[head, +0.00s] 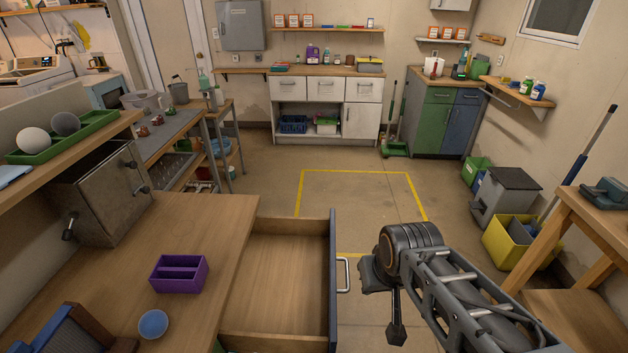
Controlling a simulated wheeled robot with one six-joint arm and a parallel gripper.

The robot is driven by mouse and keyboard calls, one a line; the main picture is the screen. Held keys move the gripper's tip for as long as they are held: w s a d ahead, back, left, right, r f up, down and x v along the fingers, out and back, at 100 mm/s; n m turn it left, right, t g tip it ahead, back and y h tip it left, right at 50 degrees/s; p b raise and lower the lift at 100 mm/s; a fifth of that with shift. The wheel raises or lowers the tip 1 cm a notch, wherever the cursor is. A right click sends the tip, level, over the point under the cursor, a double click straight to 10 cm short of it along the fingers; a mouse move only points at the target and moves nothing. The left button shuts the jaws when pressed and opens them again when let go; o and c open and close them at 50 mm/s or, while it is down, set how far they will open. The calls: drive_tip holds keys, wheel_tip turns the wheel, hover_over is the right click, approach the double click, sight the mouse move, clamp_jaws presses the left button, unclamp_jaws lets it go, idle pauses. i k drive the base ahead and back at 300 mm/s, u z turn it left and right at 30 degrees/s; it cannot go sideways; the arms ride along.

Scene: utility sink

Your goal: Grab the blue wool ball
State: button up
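A small round blue thing (153,323) sits on the wooden worktop at the lower left. It looks like a shallow bowl, and no wool texture shows on it. I see nothing that is clearly a blue wool ball. My gripper (395,318) hangs over the floor, right of the open drawer and well apart from the blue thing. Its dark fingers are partly hidden, so I cannot tell if they are open or shut. I see nothing held in it.
A purple divided box (180,274) stands on the worktop. An empty-looking open drawer (280,275) juts out between the worktop and my arm. A green tray (65,138) holds a white and a grey ball on the left shelf. The yellow-outlined floor area (360,205) is clear.

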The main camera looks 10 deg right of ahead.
sight(153, 324)
drive_tip(key=z, duration=0.05)
drive_tip(key=k, duration=0.5)
drive_tip(key=z, duration=1.2)
drive_tip(key=i, duration=0.8)
drive_tip(key=u, duration=3.3)
